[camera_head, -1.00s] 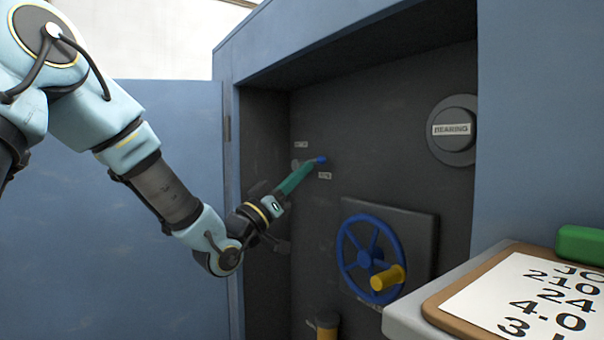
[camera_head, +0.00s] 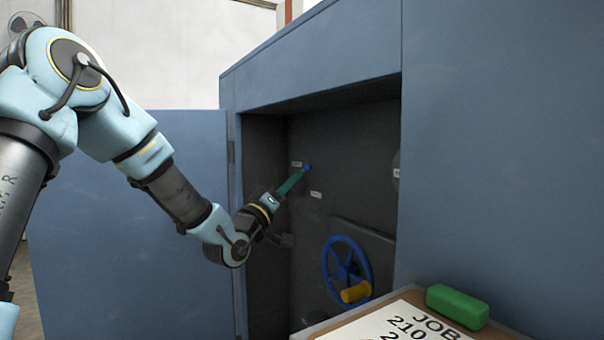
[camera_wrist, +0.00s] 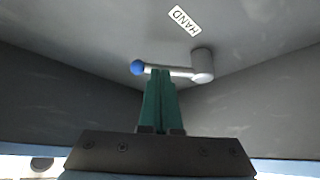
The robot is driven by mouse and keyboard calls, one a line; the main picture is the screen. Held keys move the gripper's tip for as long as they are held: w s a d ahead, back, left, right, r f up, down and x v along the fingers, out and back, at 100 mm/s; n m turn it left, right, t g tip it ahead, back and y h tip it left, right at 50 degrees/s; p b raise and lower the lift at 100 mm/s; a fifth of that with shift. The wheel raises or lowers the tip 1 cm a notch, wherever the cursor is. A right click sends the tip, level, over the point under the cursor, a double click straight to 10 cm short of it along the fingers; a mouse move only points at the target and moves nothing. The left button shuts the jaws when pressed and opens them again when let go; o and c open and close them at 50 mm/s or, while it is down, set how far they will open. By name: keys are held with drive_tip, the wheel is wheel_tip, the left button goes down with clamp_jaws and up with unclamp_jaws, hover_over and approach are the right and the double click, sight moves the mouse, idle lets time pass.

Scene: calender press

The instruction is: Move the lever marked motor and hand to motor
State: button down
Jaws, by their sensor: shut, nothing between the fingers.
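The lever has a blue ball knob (camera_head: 308,168) and sits on the dark back wall inside the blue cabinet. In the wrist view its grey rod (camera_wrist: 178,71) runs from the round pivot (camera_wrist: 203,66) on the right to the blue knob on the left. A white HAND label (camera_wrist: 184,19) lies above the rod there, apart from the knob. My gripper (camera_head: 299,174) has green fingers, shut and empty. Its fingertips (camera_wrist: 160,72) are at the rod, near the knob; whether they touch it I cannot tell. In the head view the upper label (camera_head: 297,164) is close to the knob, too small to read.
A blue handwheel (camera_head: 345,268) with a yellow handle is below the lever. The open cabinet door (camera_head: 130,220) is on the left. A clipboard (camera_head: 395,322) and a green block (camera_head: 457,306) are at front right.

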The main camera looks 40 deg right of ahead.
drive_tip(key=w+r+n+y+p, duration=0.1)
drive_tip(key=n+p, duration=0.2)
drive_tip(key=r+n+t+y+p, duration=0.1)
drive_tip(key=n+y+p, duration=0.1)
drive_tip(key=n+p, duration=0.1)
drive_tip(key=w+r+n+t+y+p, duration=0.1)
drive_tip(key=n+y+p, duration=0.1)
drive_tip(key=p, duration=0.3)
drive_tip(key=shift+w+d+r+n, duration=0.15)
drive_tip(key=shift+w+n, duration=0.2)
drive_tip(key=shift+n, duration=0.55)
